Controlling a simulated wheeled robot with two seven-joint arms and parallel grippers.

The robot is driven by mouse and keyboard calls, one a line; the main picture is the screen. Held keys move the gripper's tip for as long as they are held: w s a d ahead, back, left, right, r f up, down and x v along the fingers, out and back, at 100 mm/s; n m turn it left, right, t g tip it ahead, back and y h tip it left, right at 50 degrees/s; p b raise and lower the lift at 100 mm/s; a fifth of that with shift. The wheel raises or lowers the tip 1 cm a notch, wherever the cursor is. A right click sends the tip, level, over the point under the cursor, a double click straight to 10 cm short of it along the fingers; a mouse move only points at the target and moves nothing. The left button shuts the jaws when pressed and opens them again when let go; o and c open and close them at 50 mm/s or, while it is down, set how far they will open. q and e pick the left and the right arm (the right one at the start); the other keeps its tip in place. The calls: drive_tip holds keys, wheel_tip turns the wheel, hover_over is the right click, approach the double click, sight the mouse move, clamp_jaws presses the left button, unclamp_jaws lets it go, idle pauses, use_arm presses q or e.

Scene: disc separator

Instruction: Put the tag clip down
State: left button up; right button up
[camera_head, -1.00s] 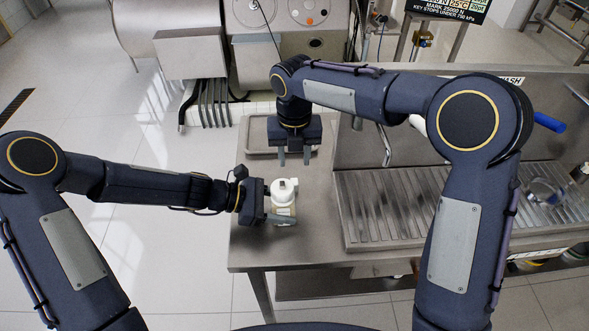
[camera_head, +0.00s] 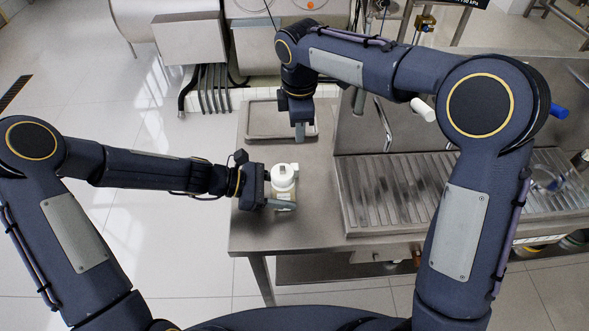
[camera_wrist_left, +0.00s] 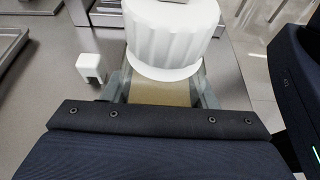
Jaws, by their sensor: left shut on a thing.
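My left gripper (camera_head: 268,195) is shut on a container with a white fluted cap (camera_head: 285,175) and a tan body. In the left wrist view the tan body (camera_wrist_left: 160,92) shows between the grey fingers, under the white cap (camera_wrist_left: 172,38). The container appears upright at the steel table's left part. My right gripper (camera_head: 300,131) points down in front of the shallow tray, seen side-on; its finger gap does not show. I cannot make out a tag clip for certain. A small white block (camera_wrist_left: 92,68) stands on the table beside the container, apart from it.
A shallow steel tray (camera_head: 252,136) lies at the table's back left. A ribbed drainboard (camera_head: 345,214) is to the right of the container. The table's front edge (camera_head: 300,251) is close, with clear steel between it and the container.

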drive_tip(key=g, duration=0.1)
hover_over(296, 166)
drive_tip(key=f, duration=0.8)
drive_tip(key=shift+s+d+f, duration=0.1)
drive_tip(key=shift+s+f, duration=0.05)
drive_tip(key=shift+s, duration=0.05)
drive_tip(key=shift+w+f, duration=0.15)
drive_tip(key=shift+f, duration=2.65)
clamp_jaws()
drive_tip(key=shift+r, duration=0.1)
wheel_tip(296, 166, up, 10)
